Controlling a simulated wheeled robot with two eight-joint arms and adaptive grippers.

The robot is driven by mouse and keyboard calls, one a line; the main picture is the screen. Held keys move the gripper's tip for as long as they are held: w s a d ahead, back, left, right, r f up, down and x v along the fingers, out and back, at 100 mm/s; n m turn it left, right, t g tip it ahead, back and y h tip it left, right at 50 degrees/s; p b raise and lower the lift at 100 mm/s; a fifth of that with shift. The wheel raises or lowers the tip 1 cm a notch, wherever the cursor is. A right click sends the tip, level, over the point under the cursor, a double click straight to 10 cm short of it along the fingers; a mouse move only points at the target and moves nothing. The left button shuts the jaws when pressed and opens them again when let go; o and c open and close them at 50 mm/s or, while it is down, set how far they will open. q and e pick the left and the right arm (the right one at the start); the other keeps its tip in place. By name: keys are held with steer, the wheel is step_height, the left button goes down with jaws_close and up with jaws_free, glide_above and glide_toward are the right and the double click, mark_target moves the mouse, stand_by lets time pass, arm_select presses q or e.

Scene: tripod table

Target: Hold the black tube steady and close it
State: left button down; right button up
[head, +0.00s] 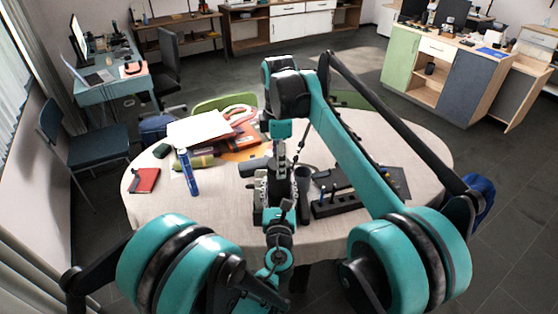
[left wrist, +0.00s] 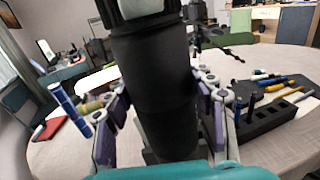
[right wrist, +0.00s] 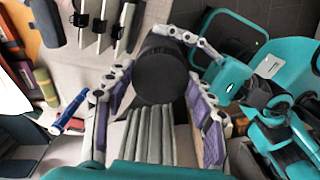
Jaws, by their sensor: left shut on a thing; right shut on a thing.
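The black tube (left wrist: 155,85) stands upright and large between the fingers of my left gripper (left wrist: 160,115), which is shut on it. Its upper part is a wider black section (left wrist: 140,38). In the right wrist view, a round black end (right wrist: 160,70) of the tube or its cap sits between the fingers of my right gripper (right wrist: 152,95), which is shut on it. In the head view, the right gripper (head: 281,158) comes down from above, over my left gripper (head: 281,205) at the table's middle. The seam between cap and tube is not clear.
A black pen holder (head: 337,205) stands just right of the grippers on the round table (head: 220,222). The table's front left is clear.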

steer(key=m, duration=1.8)
steer(key=shift+m, duration=0.4)
steer(key=m, duration=0.5)
steer(key=o, duration=1.4)
steer(key=shift+c, duration=0.2)
step_height(320, 180, up, 12)
steer(key=shift+d, duration=0.1)
